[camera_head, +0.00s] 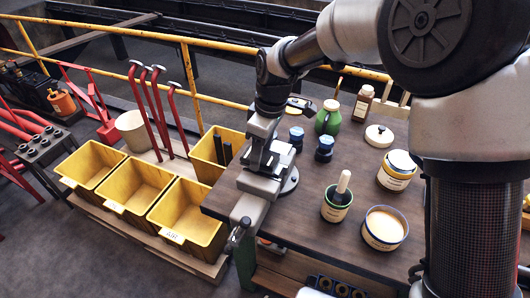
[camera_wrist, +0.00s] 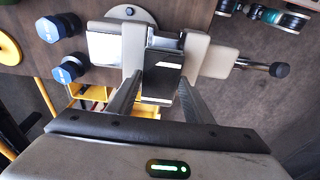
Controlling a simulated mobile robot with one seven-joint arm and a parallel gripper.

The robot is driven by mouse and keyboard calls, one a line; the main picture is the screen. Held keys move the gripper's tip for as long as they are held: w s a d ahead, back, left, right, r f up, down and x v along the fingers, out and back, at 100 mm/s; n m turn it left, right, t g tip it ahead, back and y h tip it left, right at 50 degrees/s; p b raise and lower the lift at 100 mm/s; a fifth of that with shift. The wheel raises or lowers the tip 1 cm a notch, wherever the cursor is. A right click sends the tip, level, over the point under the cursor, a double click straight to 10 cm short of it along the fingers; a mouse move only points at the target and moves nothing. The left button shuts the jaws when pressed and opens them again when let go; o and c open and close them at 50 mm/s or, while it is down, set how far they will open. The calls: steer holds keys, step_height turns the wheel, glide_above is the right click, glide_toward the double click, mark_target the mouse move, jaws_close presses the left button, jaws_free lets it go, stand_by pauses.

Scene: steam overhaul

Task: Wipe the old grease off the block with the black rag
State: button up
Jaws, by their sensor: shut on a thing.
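A grey vise (camera_head: 248,207) is fixed at the left end of the dark workbench (camera_head: 288,222). In the wrist view, its pale jaws (camera_wrist: 135,45) stand on either side of a narrow gap. A grey metal surface (camera_wrist: 165,39), seemingly the block, shows in that gap; most of it is covered, and I cannot make out the grease. My gripper (camera_wrist: 163,82) is over the vise, shut on a dark pad with pale streaks, seemingly the black rag (camera_wrist: 158,87). The rag is close over the block; I cannot tell whether they touch. In the head view my gripper (camera_head: 264,152) hides the block.
Two blue-capped jars (camera_head: 324,150), a green jug (camera_head: 328,120), a brown bottle (camera_head: 363,104), a brush pot (camera_head: 336,207) and open tin (camera_head: 384,228) stand right of the vise. Yellow bins (camera_head: 188,240) and red levers (camera_head: 182,108) are left. The vise handle (camera_head: 237,236) sticks out.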

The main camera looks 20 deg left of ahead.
steer(key=shift+d+r+p, duration=0.25)
steer(key=shift+r+p, duration=0.5)
steer(key=shift+r, duration=0.4)
steer(key=shift+d+r+p, duration=0.3)
steer(key=shift+r+p, duration=0.5)
steer(key=shift+r, duration=0.4)
steer(key=shift+d+r+p, duration=0.25)
steer(key=shift+r+p, duration=0.5)
steer(key=shift+r, duration=0.4)
